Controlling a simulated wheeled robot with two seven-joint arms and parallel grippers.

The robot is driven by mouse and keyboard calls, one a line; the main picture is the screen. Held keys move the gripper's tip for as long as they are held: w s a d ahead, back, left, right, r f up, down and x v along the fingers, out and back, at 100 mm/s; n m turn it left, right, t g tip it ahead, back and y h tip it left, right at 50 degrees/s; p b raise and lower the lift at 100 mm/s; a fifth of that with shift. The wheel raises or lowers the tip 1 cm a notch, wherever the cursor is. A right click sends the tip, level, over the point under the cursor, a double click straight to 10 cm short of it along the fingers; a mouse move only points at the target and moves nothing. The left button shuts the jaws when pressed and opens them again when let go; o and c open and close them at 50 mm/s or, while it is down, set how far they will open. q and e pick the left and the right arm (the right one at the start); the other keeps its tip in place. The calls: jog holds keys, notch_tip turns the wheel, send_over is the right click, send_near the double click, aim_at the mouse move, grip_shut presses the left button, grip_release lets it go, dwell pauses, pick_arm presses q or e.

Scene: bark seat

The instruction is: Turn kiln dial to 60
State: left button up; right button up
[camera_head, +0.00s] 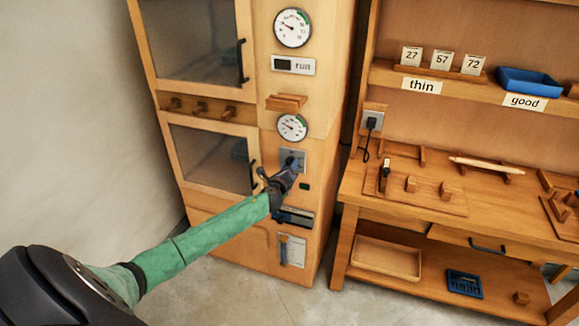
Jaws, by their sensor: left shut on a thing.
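The wooden kiln cabinet (262,110) stands left of centre with two glazed doors. A dial plate (287,156) sits on its right-hand panel, below the lower round gauge (292,127). My left gripper (292,163) reaches up to this plate from the lower left and is shut on the dial knob there. The gripper covers most of the knob, so its setting cannot be read. An upper round gauge (292,28) sits above a small display marked "run" (294,65). My right gripper is not in view.
A wooden workbench (410,205) stands close on the right, with a rolling pin-like stick and small blocks on top. Its shelf holds cards marked 27, 57 and 72 (442,62) and a blue tray (529,82). Bare floor (240,290) lies in front of the kiln.

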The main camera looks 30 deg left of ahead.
pick_arm(q)
jog(key=m+p, duration=0.1)
jog(key=m, duration=0.3)
jog(key=m+p, duration=0.2)
jog(key=m, duration=0.2)
jog(key=shift+s+f+m, duration=0.1)
jog(key=shift+f+m, duration=0.1)
jog(key=shift+m, duration=0.1)
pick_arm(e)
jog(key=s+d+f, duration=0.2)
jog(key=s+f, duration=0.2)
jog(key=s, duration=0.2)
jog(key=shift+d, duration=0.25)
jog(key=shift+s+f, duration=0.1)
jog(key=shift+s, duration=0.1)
pick_arm(q)
jog(key=o, duration=1)
jog(key=shift+a, duration=0.1)
jog(key=shift+c, duration=0.2)
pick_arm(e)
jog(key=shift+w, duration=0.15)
